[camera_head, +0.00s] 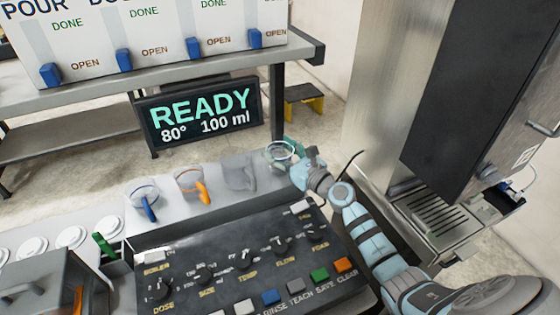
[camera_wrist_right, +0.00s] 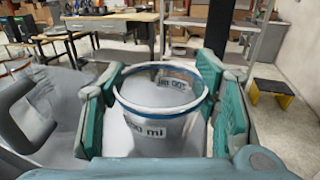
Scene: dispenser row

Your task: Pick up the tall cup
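A clear cup (camera_head: 281,152) with a blue band near its rim stands at the right end of the cup row. In the right wrist view the cup (camera_wrist_right: 160,118) shows "ml" lettering, and its rim faces me. My right gripper (camera_head: 284,148) is at this cup, with one teal finger on each side of it. The fingers are apart, and a narrow gap shows between the left finger and the cup's lower wall. Whether either finger touches the rim is unclear. My left gripper is not in view.
Left of the cup stand a grey cup (camera_head: 240,174), an orange-handled cup (camera_head: 191,184) and a blue-handled cup (camera_head: 145,195). A black control panel (camera_head: 250,262) lies in front. A READY display (camera_head: 200,110) stands behind, and a steel machine (camera_head: 450,130) at right.

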